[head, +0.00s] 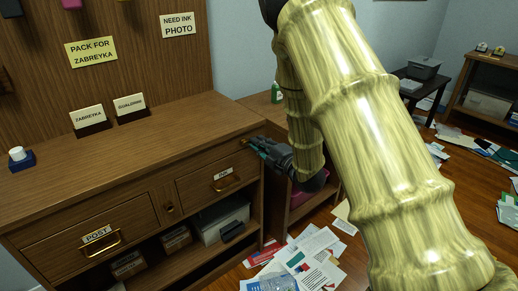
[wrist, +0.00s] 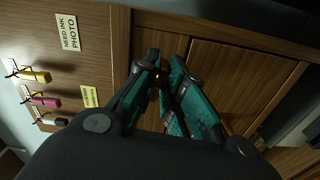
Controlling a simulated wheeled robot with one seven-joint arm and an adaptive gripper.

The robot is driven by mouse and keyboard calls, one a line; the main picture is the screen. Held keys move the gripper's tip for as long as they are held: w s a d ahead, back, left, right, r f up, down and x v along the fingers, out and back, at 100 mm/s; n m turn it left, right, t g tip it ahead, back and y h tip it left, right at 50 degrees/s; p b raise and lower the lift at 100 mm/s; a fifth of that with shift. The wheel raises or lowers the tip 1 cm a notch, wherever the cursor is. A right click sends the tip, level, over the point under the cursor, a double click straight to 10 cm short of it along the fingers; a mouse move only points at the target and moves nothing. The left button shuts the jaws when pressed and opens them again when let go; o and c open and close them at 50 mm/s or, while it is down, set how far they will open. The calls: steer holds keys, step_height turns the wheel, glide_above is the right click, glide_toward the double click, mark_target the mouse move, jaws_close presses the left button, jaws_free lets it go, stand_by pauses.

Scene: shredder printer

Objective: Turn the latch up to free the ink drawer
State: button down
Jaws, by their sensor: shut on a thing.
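The ink drawer (head: 198,187) is a wooden front with a small white label (head: 222,173) and a brass handle, in the right part of the desk in the head view. It looks closed. My gripper (head: 251,143) is at the drawer's upper right corner, just under the desktop edge. Its teal fingers (wrist: 160,78) are shut on the small brass latch (wrist: 157,82), in the wrist view. The fingers hide most of the latch, so its angle is hard to tell.
The post drawer (head: 75,239) is at the left of the desk, with a brass fitting (head: 170,208) between the drawers. A grey box (head: 220,218) sits on the shelf below. Papers (head: 310,258) litter the floor. Name cards (head: 130,106) stand on the desktop, which is otherwise mostly clear.

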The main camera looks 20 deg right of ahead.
steer(key=shift+r+n, duration=0.15)
steer(key=shift+n, duration=0.65)
steer(key=shift+r, duration=0.1)
steer(key=c, duration=1.5)
jaws_free()
steer(key=v, duration=1.2)
